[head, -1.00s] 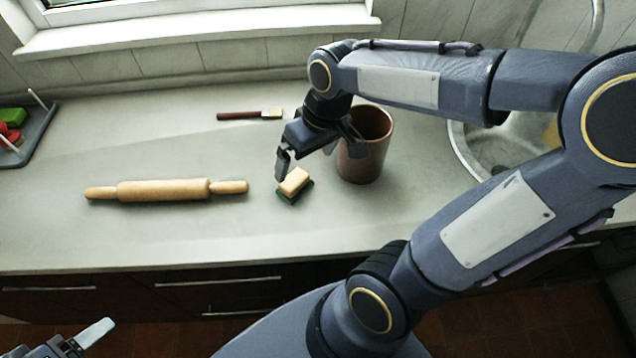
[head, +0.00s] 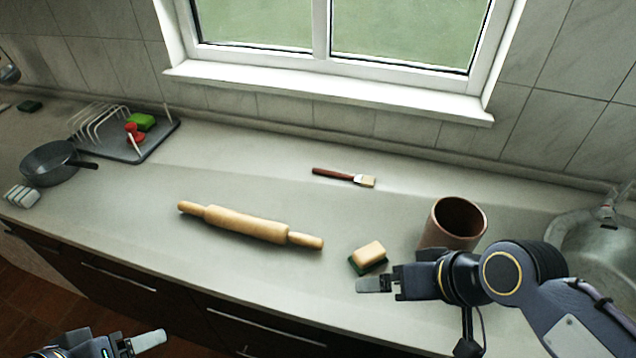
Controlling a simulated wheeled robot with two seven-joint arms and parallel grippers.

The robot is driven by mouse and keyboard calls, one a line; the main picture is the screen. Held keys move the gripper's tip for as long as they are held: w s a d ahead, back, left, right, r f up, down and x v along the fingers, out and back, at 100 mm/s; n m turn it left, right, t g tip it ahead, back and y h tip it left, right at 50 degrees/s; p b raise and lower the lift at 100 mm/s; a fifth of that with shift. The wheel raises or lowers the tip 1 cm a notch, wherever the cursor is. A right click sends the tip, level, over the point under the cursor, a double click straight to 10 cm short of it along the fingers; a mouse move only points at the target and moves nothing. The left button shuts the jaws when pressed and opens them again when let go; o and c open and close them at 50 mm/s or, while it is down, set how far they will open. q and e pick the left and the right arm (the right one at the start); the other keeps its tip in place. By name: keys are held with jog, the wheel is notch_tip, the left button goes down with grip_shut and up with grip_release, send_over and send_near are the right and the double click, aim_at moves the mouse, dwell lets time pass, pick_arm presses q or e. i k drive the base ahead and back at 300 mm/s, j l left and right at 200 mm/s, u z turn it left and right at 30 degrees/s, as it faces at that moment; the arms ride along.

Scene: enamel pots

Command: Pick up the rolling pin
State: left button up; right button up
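The wooden rolling pin (head: 248,225) lies on the grey countertop left of the sponge, slanting down to the right in the head view, with nothing touching it. My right gripper (head: 374,284) is just in front of the sponge, to the right of the pin's right handle and apart from it. Its fingers overlap in this view, so I cannot tell how far they are apart. My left gripper (head: 148,341) is at the bottom left, below the counter's front edge in the picture and far from the pin. Only part of it shows.
A sponge (head: 368,254), a brown crock (head: 453,225) and a brush (head: 343,177) are right of the pin. A dish rack (head: 160,143) and a dark pan (head: 52,163) stand at left. A sink (head: 590,245) is at far right. Counter around the pin is clear.

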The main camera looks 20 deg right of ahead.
aim_at(265, 229)
jog(key=i+j+z, duration=0.1)
jog(key=j, duration=0.25)
jog(key=i+j, duration=0.2)
jog(key=j, duration=0.2)
jog(key=i+j+z, duration=0.15)
jog(key=j, duration=0.2)
jog(key=i+j, duration=0.1)
jog(key=j, duration=0.3)
jog(key=i+j+z, duration=0.15)
jog(key=j, duration=0.65)
jog(key=i+z, duration=0.05)
